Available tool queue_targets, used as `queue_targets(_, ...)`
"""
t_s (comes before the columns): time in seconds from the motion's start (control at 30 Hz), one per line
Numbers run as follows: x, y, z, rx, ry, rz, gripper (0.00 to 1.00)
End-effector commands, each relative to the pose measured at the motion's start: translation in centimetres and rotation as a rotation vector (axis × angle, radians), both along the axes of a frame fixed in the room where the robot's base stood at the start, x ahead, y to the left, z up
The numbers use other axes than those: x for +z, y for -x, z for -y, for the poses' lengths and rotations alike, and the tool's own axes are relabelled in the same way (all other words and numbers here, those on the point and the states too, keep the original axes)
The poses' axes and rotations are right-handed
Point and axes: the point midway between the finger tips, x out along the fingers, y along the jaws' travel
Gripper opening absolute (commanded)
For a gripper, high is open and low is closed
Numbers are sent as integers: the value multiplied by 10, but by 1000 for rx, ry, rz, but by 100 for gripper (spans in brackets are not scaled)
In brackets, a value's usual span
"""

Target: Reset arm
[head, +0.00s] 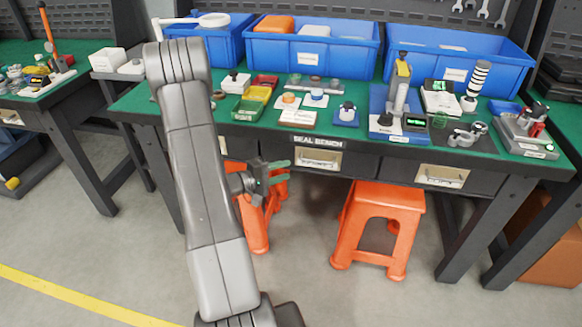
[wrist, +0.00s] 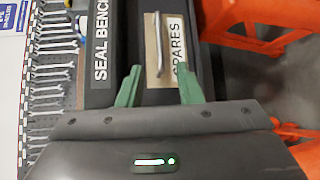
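My arm reaches up through the left of the head view, and my gripper (head: 278,172) hangs in front of the bench's front edge, below the tabletop. In the wrist view the two green fingers of my gripper (wrist: 160,88) stand apart with nothing between them. Beyond them is a drawer front with a silver handle (wrist: 157,45) and a label reading SPARES (wrist: 178,45). The gripper appears apart from the drawer. The seal bench (head: 318,140) carries its name sign on the front edge.
Orange stools (head: 385,205) stand under the bench, one close behind my gripper (head: 255,225). Blue bins (head: 312,55) line the back of the green tabletop, with trays, small parts and a blue press stand (head: 385,105) before them. The floor in front is clear.

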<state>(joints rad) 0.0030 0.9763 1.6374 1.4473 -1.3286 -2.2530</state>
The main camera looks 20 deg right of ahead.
Motion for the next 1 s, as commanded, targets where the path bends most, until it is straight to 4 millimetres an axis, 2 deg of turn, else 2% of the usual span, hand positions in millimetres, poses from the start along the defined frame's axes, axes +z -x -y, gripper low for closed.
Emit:
queue_targets(0.33, 0, 1, -2, 0, -1, 0, 32)
queue_targets(0.47, -1, 0, 3, -2, -1, 0, 32)
queue_targets(0.67, -6, -6, 30, -4, 0, 0, 32)
queue_targets(1.0, -15, -20, 96, -5, 0, 1, 32)
